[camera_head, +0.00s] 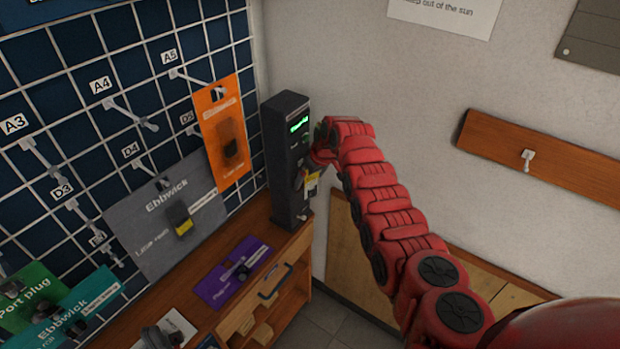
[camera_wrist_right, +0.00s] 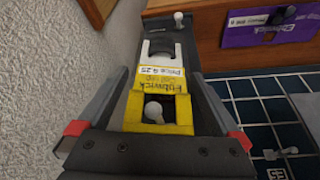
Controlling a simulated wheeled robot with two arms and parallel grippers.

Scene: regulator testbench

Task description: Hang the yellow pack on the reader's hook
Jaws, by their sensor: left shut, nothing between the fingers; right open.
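The yellow pack (camera_wrist_right: 160,85) is at the dark reader (camera_head: 287,160), low on its front in the head view (camera_head: 312,184). In the right wrist view a pale rounded hook tip (camera_wrist_right: 153,112) shows in the pack's hole, and the pack appears to hang on it. My right gripper (camera_head: 318,160) is beside the reader; in the wrist view its fingers (camera_wrist_right: 160,95) are open on both sides of the pack, with gaps to it. The hook's stem is hidden. My left gripper is not in view.
A wire grid (camera_head: 70,95) with hooks carries an orange pack (camera_head: 225,135) and a grey pack (camera_head: 165,215). A purple pack (camera_head: 232,272) lies on the wooden bench (camera_head: 262,232). A wall rail (camera_head: 540,155) with a small hook is at the right. The reader's display (camera_head: 299,123) is lit green.

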